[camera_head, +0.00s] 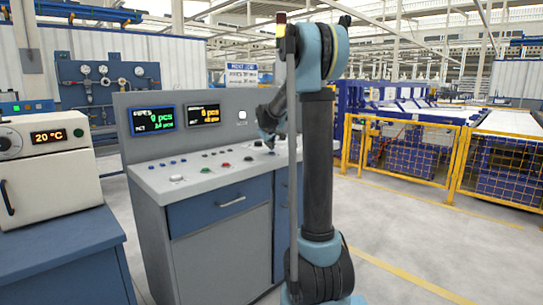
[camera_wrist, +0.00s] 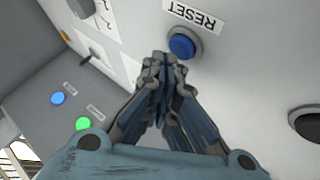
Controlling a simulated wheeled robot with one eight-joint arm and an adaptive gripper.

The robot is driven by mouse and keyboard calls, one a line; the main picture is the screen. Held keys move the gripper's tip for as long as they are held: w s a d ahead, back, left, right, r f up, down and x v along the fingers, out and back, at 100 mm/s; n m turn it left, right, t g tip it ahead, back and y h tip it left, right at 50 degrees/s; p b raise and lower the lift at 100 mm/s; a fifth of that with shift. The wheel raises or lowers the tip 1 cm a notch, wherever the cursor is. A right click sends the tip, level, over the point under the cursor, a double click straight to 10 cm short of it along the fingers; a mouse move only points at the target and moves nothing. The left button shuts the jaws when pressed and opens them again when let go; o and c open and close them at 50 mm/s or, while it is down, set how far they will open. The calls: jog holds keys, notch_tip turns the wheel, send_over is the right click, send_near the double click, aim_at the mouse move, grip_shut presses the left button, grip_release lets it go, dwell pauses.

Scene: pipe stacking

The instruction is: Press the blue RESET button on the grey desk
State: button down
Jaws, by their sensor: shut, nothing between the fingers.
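The blue RESET button (camera_wrist: 182,45) sits in a grey ring on the pale panel in the wrist view, beside a white label (camera_wrist: 195,14) reading RESET. My gripper (camera_wrist: 162,62) is shut and empty. Its fingertips appear just below and left of the button in that picture; I cannot tell whether they touch it. In the head view my gripper (camera_head: 268,140) is low over the right part of the grey desk (camera_head: 205,183). I cannot pick out the RESET button there.
In the wrist view a round blue button (camera_wrist: 57,98), a green button (camera_wrist: 83,124) and a dark knob (camera_wrist: 305,122) lie around. Two screens (camera_head: 152,119) stand on the desk's back panel. A white oven (camera_head: 48,170) is at left, yellow fencing (camera_head: 400,148) at right.

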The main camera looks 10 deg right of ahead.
jog(key=shift+r, duration=0.25)
jog(key=shift+r, duration=2.5)
jog(key=shift+s, duration=0.1)
jog(key=s+d+f+m+g, duration=0.1)
jog(key=s+f, duration=0.2)
jog(key=s, duration=0.7)
jog(key=s+d+f+m+g, duration=0.1)
jog(key=s+f, duration=0.1)
jog(key=s, duration=0.9)
jog(key=s+f+m+g, duration=0.2)
jog(key=s+f, duration=0.1)
jog(key=s, duration=0.7)
jog(key=s+f+g, duration=0.1)
jog(key=s+f, duration=0.4)
jog(key=s, duration=0.3)
jog(key=s+f+m+g+y, duration=0.1)
jog(key=s+f, duration=0.5)
jog(key=s, duration=0.3)
jog(key=s+f+m+y, duration=0.1)
jog(key=s+f, duration=0.4)
jog(key=s, duration=0.3)
jog(key=shift+s+a+f+g, duration=0.2)
jog(key=shift+a+f+g, duration=0.1)
jog(key=shift+a+g, duration=0.15)
